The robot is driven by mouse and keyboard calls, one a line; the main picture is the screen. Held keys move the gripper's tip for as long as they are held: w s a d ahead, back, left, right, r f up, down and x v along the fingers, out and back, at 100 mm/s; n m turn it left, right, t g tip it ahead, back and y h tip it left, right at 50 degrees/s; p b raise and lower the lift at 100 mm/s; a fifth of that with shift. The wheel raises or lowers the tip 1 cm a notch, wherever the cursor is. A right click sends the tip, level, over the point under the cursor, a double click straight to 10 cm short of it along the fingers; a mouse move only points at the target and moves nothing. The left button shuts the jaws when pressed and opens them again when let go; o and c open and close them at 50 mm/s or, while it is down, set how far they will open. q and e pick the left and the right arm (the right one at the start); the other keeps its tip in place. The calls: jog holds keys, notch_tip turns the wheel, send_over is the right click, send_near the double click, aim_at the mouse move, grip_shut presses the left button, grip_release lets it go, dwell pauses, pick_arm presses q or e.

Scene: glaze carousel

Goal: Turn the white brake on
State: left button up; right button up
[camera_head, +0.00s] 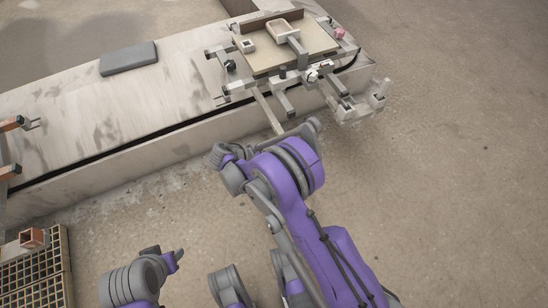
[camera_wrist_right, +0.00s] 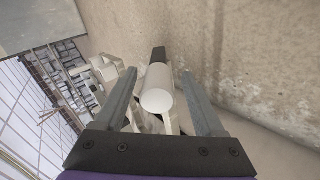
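In the right wrist view, a smooth white cylinder (camera_wrist_right: 157,90) lies between the two fingers of my right gripper (camera_wrist_right: 160,71), with its round end towards the camera. It may be part of the white brake. My right gripper is open, with a visible gap between each finger and the cylinder. In the head view a small white part (camera_head: 313,74) with a bit of red sits at the front edge of the fixture; I cannot tell whether it is the same part. My right fingers are not clear in the head view. My left arm shows at the lower left, its fingers not discernible.
The fixture has a tan board (camera_head: 268,58) with frames and grey bars around it, on a long worn bench (camera_head: 150,98). A dark grey pad (camera_head: 128,58) lies on the bench. A grated crate (camera_head: 35,270) with a reddish block stands lower left. The floor at right is clear.

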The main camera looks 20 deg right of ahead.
jog(key=p+v, duration=0.2)
jog(key=v, duration=0.9)
jog(key=shift+p, duration=0.35)
